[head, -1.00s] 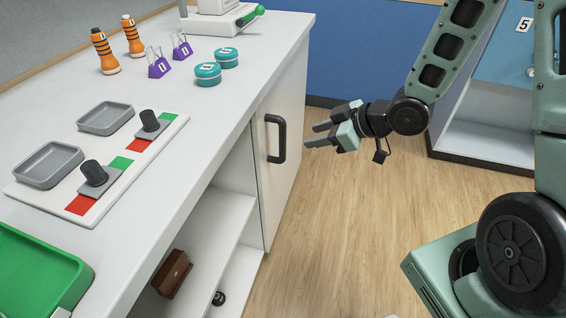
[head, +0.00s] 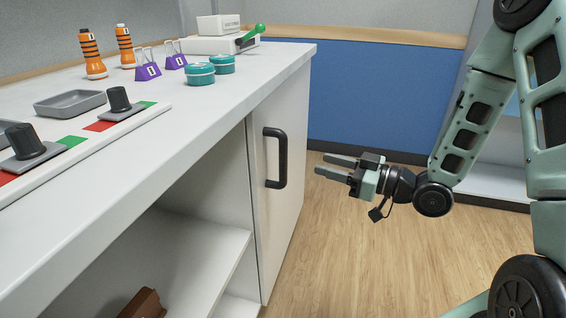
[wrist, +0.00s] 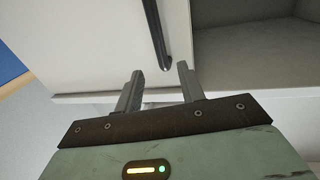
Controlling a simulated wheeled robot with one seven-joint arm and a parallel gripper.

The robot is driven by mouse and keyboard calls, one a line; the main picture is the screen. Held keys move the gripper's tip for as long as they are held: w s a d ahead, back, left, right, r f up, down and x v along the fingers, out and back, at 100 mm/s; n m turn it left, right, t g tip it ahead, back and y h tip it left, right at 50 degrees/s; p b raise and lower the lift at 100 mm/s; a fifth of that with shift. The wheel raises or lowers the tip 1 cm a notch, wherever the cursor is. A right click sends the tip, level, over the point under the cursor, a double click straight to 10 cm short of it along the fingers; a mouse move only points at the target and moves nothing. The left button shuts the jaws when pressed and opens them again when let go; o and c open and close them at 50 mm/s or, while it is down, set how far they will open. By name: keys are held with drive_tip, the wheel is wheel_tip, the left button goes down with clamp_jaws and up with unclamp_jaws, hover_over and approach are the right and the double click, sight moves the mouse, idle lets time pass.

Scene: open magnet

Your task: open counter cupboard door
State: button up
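The white counter cupboard door (head: 283,205) is shut on the counter's right part. Its black upright bar handle (head: 282,158) is near the door's left edge. My gripper (head: 323,164) is to the right of the handle, its fingers pointing left, apart from it. In the wrist view my gripper (wrist: 160,78) is open, with nothing between its two grey fingers. There the handle (wrist: 157,40) lies just beyond the fingertips, its end close to the gap between them. The door (wrist: 100,45) fills the left part of that view.
The counter top (head: 165,130) carries orange-striped bottles (head: 92,55), purple flask holders (head: 147,68), teal round containers (head: 200,74) and black knobs (head: 118,99). An open shelf (head: 190,245) left of the door holds a brown object (head: 143,303). The wooden floor (head: 340,260) is clear.

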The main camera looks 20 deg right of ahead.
drive_tip(key=b, duration=0.1)
hover_over(283, 180)
drive_tip(key=w, duration=0.1)
drive_tip(key=shift+d, duration=0.15)
clamp_jaws()
